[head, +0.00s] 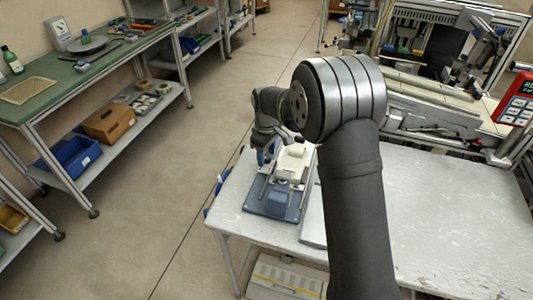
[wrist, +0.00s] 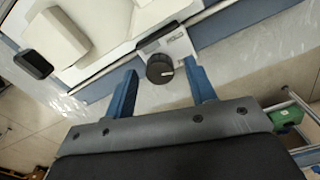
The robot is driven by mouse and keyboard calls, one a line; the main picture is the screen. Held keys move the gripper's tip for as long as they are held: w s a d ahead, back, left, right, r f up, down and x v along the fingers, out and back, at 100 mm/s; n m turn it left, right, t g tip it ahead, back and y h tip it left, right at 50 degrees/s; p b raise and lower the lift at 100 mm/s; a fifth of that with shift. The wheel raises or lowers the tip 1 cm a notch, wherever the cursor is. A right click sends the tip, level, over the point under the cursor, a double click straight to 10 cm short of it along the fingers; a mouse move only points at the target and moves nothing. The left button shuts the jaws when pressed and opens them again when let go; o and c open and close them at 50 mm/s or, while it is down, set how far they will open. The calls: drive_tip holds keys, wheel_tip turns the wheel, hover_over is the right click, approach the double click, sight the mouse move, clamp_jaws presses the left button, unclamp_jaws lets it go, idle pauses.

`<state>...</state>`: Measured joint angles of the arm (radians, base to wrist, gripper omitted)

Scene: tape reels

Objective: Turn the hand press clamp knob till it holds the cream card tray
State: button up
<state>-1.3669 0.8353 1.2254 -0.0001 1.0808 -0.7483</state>
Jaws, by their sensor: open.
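The hand press (head: 280,185) stands on the white table, with a blue base and cream parts on top. In the wrist view its clamp knob (wrist: 160,69) is a round black knob with a white pointer line, on a grey bracket marked "HOLD". The cream card tray (wrist: 75,38) appears to be the cream piece at the upper left of that view. My gripper (wrist: 161,78) is open. Its two blue fingers stand on either side of the knob with gaps; whether they are level with it I cannot tell.
The white table (head: 440,210) is clear to the right of my arm. A larger machine (head: 420,110) stands along its back, with a red control box (head: 515,98) at right. A green-topped workbench (head: 85,75) stands apart at left. A dark pad (wrist: 33,63) shows left of the knob.

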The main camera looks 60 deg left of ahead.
drive_tip(key=c, duration=1)
drive_tip(key=shift+m, duration=0.3)
drive_tip(key=m, duration=0.4)
drive_tip(key=shift+m, duration=0.3)
drive_tip(key=m, duration=1.5)
drive_tip(key=shift+m, duration=0.7)
